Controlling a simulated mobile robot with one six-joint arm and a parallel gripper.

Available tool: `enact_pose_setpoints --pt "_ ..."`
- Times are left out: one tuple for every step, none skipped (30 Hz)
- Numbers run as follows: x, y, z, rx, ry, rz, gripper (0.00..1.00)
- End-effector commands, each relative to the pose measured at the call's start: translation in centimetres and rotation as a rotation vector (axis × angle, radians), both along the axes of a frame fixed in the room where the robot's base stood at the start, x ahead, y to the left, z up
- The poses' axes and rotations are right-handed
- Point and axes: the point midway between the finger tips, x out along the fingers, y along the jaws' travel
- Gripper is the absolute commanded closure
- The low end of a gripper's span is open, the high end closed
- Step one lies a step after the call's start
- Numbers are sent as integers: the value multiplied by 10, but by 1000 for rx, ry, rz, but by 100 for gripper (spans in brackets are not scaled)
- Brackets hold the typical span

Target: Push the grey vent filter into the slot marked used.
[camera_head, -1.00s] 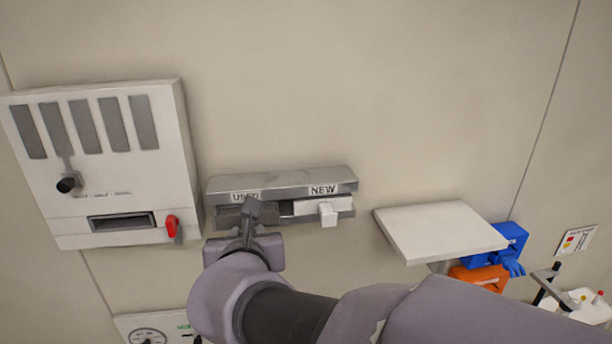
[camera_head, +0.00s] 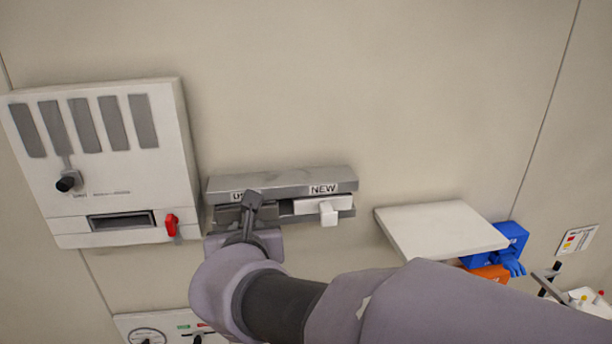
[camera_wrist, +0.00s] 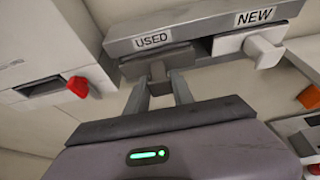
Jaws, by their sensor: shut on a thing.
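A grey wall rack (camera_head: 290,181) has two slots, labelled USED and NEW. The grey vent filter (camera_wrist: 181,58) is in the slot under the USED label (camera_wrist: 152,40); its small handle sticks out toward me. My gripper (camera_wrist: 160,80) is shut on this filter's handle, with one finger on each side; in the head view my gripper (camera_head: 252,200) covers much of the filter and part of the label. How deep the filter sits is hard to tell. A white filter (camera_wrist: 250,46) with a white handle sits in the NEW slot.
A white wall panel (camera_head: 110,190) with a red lever (camera_head: 172,224) stands to the left. A white shelf (camera_head: 440,230) juts out to the right, with blue (camera_head: 510,240) and orange (camera_head: 490,272) items beside it. The wall above the rack is clear.

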Motion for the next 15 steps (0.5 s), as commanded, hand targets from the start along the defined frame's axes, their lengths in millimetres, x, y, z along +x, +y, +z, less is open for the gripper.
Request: enact_pose_setpoints --pt "0 0 0 0 0 0 100" --pt "0 0 0 0 0 0 100" --pt "0 0 0 0 0 0 100" --pt "0 0 0 0 0 0 100" --pt "0 0 0 0 0 0 100" --pt "0 0 0 0 0 0 100" --pt "0 0 0 0 0 0 100" --pt "0 0 0 0 0 0 100" --pt "1 0 0 0 0 0 100" --pt "1 0 0 0 0 0 100" --pt "2 0 0 0 0 0 100" --pt "2 0 0 0 0 0 100" --pt "3 0 0 0 0 -1 100" --pt "3 1 0 0 0 -1 100" --pt "4 1 0 0 0 -1 100"
